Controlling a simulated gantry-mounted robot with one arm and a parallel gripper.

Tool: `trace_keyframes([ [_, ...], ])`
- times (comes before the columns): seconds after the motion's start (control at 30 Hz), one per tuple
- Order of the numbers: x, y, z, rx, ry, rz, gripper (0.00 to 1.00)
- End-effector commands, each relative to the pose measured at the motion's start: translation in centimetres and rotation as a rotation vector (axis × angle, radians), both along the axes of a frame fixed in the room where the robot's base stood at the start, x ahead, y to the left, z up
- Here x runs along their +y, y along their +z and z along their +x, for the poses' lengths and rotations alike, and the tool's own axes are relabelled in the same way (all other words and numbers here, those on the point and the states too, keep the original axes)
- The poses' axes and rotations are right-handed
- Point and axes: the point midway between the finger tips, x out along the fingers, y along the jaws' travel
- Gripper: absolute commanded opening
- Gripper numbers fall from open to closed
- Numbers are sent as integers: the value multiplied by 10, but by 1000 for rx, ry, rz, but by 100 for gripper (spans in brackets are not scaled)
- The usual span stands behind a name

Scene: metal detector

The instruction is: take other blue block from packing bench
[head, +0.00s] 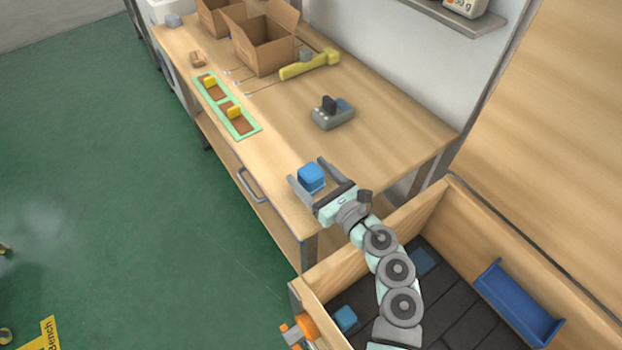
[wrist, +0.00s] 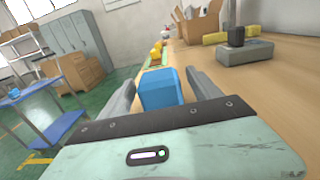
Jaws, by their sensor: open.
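A blue block (head: 311,176) sits on the wooden packing bench (head: 385,140) near its front corner. My gripper (head: 306,172) is open, with one finger on each side of this block. In the wrist view the block (wrist: 160,88) stands between the two fingers of my gripper (wrist: 165,85), with gaps visible beside it. Another blue block (head: 345,318) lies in the wooden bin below, close to my arm. The block's underside is hidden.
A grey device (head: 333,113) stands on the bench beyond the gripper. Further back are a green-framed tray (head: 243,127), a yellow tool (head: 310,65) and open cardboard boxes (head: 262,50). The wooden bin (head: 458,200) holds a blue tray (head: 517,305).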

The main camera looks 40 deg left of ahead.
Motion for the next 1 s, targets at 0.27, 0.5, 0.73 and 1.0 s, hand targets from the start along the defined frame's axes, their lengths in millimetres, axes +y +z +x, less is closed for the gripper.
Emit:
trace_keyframes([
  [0.27,0,0,0,0,0,0,63],
  [0.5,0,0,0,0,0,0,43],
  [0.73,0,0,0,-1,1,0,24],
  [1.0,0,0,0,-1,1,0,7],
])
